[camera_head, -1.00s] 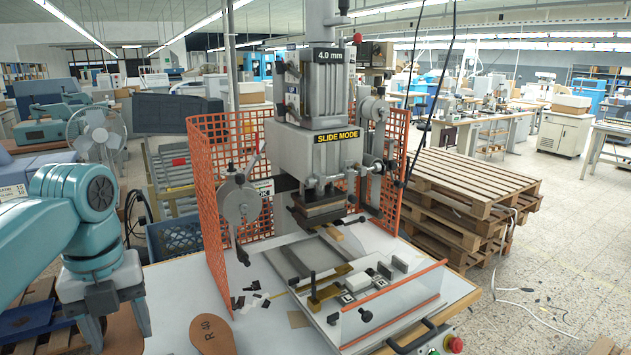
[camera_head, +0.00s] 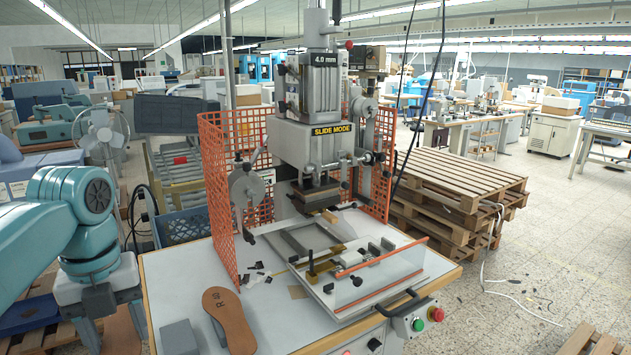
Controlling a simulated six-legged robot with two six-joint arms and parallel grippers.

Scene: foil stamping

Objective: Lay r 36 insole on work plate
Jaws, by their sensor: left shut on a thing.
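My left gripper (camera_head: 113,322) is at the lower left, beside the left edge of the table. It is shut on a brown insole (camera_head: 121,334), only part of which shows between and behind the fingers; no label is readable on it. My right gripper is out of view.
The press (camera_head: 313,145) stands behind the plate between orange mesh guards (camera_head: 222,200). A grey block (camera_head: 180,338) lies on the table (camera_head: 180,275). A control box (camera_head: 418,318) is at the front edge.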

